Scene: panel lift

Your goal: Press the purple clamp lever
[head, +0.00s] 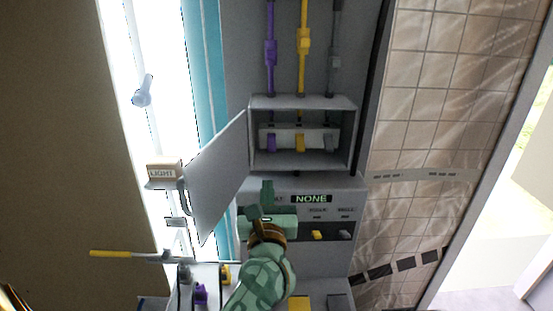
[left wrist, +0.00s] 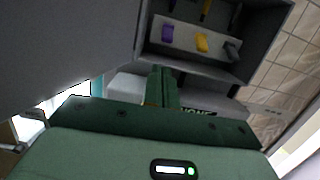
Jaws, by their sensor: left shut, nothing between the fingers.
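A small purple lever (head: 271,143) sits at the left of a row inside the open grey box; it also shows in the left wrist view (left wrist: 168,33). Above the box, a purple block (head: 270,52) sits on a purple vertical rod. Nothing marks which purple part is the clamp lever. My left gripper (head: 267,194) is shut and empty, in front of the panel just below the box. In the left wrist view its fingers (left wrist: 161,87) are together, below the purple lever and apart from it in the picture. My gripper hides the left part of the lower panel.
A yellow lever (head: 300,143) and a grey one (head: 331,141) share the box. Its door (head: 218,178) hangs open to the left. A display (head: 311,198) reads NONE above yellow (head: 317,235) and grey (head: 345,235) switches. Another purple part (head: 200,294) is at lower left.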

